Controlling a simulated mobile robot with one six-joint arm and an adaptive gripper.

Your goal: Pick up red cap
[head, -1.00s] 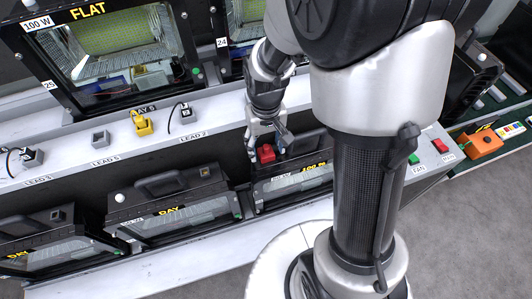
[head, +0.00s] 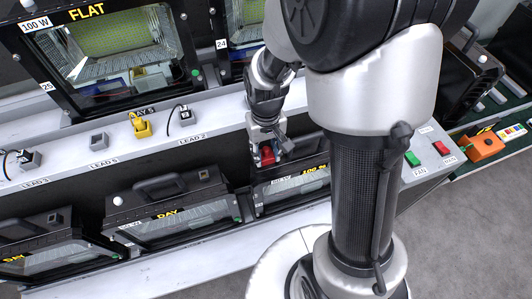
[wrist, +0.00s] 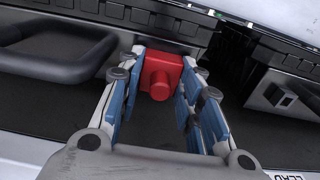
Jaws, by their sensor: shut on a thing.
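The red cap (head: 267,154) is at the top of the right-hand floodlight housing (head: 292,188) on the lower shelf. In the wrist view the red cap (wrist: 160,76) is a red block with a round knob facing me, set against the dark housing. My gripper (head: 266,158) is around it from above. In the wrist view the fingers of my gripper (wrist: 161,88), with blue pads, are shut on its two sides. The cap's far side is hidden, and I cannot tell whether it still touches the housing.
A housing labelled DAY (head: 165,205) stands left of the gripped spot. The grey ledge above holds a yellow connector (head: 140,125), a grey block (head: 98,140) and cabled leads. A dark handle (wrist: 60,55) lies close left of my fingers. An orange box (head: 483,146) is at right.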

